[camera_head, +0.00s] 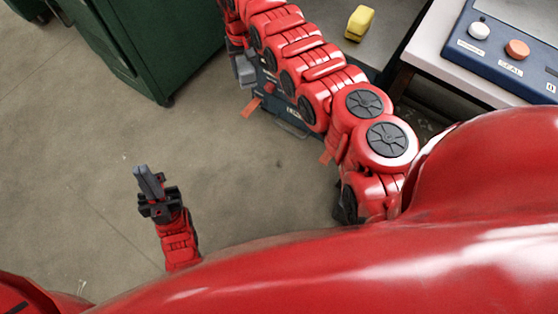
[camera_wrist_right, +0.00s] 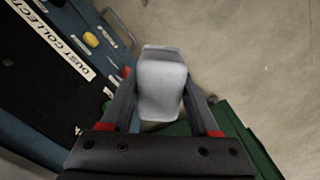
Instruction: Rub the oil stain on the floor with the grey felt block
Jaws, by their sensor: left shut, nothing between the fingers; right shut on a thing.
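In the right wrist view the grey felt block (camera_wrist_right: 162,88) is pale grey and sits between the two fingers of my right gripper (camera_wrist_right: 160,76), which is shut on it. In the head view my right arm reaches up and away, and a small grey shape at its far end (camera_head: 245,70) appears to be that gripper with the block, in front of the dark green cabinet. My left gripper (camera_head: 148,183) is shut and empty above the bare floor at lower left. I cannot make out an oil stain on the floor in either view.
A dark green cabinet (camera_head: 150,50) stands at upper left. A blue machine (camera_head: 287,122) lies partly under my right arm; its label shows in the wrist view (camera_wrist_right: 65,55). A yellow block (camera_head: 359,22) and a button panel (camera_head: 500,60) are at upper right. The concrete floor (camera_head: 70,150) at left is clear.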

